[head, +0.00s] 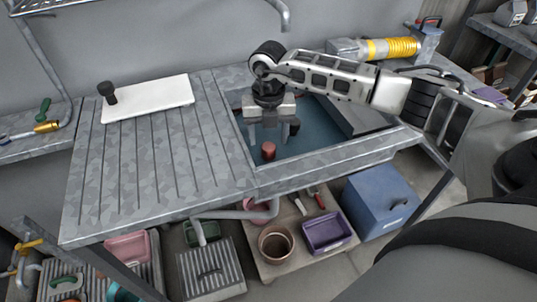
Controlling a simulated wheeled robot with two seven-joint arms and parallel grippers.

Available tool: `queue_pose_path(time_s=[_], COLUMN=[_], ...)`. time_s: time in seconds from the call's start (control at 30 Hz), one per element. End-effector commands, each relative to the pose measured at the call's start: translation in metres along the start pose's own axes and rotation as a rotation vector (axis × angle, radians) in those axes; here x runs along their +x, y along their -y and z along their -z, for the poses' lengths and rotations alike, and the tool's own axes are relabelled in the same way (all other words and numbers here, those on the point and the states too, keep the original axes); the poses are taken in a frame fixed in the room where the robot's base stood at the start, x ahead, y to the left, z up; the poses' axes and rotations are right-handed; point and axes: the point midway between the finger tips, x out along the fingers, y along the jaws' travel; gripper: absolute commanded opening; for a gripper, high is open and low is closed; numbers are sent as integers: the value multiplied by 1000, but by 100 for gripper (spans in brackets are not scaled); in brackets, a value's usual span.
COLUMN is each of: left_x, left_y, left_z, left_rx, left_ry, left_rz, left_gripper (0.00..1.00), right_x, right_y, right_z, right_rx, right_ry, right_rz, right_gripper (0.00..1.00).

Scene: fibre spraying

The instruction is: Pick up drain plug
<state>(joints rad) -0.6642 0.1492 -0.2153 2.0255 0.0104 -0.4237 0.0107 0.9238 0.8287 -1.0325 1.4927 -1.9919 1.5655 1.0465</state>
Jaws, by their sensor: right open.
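A small reddish-brown cylinder (268,151), which looks like the drain plug, stands upright in the sink basin (318,135) near its left front. My right gripper (271,133) points down into the basin, with its fingers spread. In the picture it is just above the reddish cylinder, with nothing seen between the fingers. The exact height gap is hard to tell. My left gripper is out of view.
A grooved metal drainboard (150,165) lies left of the basin. A white board (150,100) with a black knob-like piece (107,92) rests on it. A yellow-banded cylinder (393,49) lies at the back right. A blue box (375,207) and purple bin (326,232) stand below.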

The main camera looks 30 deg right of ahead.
Motion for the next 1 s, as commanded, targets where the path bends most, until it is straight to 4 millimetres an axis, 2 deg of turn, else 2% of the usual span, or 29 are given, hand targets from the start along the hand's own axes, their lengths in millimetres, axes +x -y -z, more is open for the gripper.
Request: queue_pose_path(time_s=[0.3,0.6,0.63,0.8,1.0], left_x=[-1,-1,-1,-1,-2], left_y=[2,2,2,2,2], left_z=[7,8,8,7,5], left_rx=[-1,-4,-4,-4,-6], left_ry=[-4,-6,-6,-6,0], left_rz=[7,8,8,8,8], left_gripper=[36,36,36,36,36], right_x=[43,49,49,49,48], right_y=[1,0,0,0,0], right_z=[-3,-4,-4,-4,-4], right_rx=[0,-1,-1,-1,0], right_ry=[-3,0,0,-1,0], right_rz=[3,0,1,0,0], right_gripper=[59,59,53,9,9])
